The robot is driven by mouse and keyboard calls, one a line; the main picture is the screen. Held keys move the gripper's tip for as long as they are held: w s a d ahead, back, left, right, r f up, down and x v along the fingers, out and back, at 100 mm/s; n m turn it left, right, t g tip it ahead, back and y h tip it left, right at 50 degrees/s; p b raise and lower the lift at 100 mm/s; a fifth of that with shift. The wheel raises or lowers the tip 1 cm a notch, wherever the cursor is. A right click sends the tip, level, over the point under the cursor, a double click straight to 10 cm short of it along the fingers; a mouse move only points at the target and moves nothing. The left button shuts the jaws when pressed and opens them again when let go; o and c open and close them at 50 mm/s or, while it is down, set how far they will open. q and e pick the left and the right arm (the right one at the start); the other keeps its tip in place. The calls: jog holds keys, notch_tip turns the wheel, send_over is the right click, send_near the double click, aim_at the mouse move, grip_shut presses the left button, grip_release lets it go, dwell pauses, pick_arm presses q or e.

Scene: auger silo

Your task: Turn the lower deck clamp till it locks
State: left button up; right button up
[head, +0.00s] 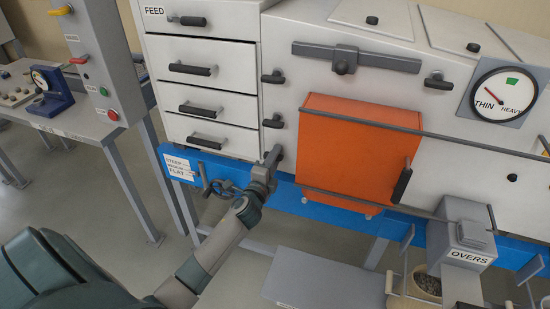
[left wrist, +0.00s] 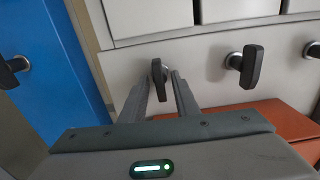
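The lower deck clamp (head: 275,153) is a small dark lever on the white machine front, just right of the bottom drawer and above the blue rail. My left gripper (head: 267,170) is at it, coming from below. In the left wrist view the lower clamp's dark lever (left wrist: 158,72) stands between the tips of my two open fingers (left wrist: 163,82). I cannot tell whether either finger touches it. The middle clamp (head: 273,121) and upper clamp (head: 273,77) sit above it. The middle clamp also shows in the wrist view (left wrist: 243,64). My right gripper is not in view.
An orange box (head: 355,150) juts out right of the clamps, with grey rails (head: 365,122) across it. Drawers (head: 207,92) with dark handles stand to the left. A grey OVERS spout (head: 466,232) is lower right.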

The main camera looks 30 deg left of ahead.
pick_arm(q)
jog(key=shift+s, duration=0.1)
jog(key=b+v, duration=0.4)
jog(key=v, duration=1.3)
jog(key=shift+d, duration=0.1)
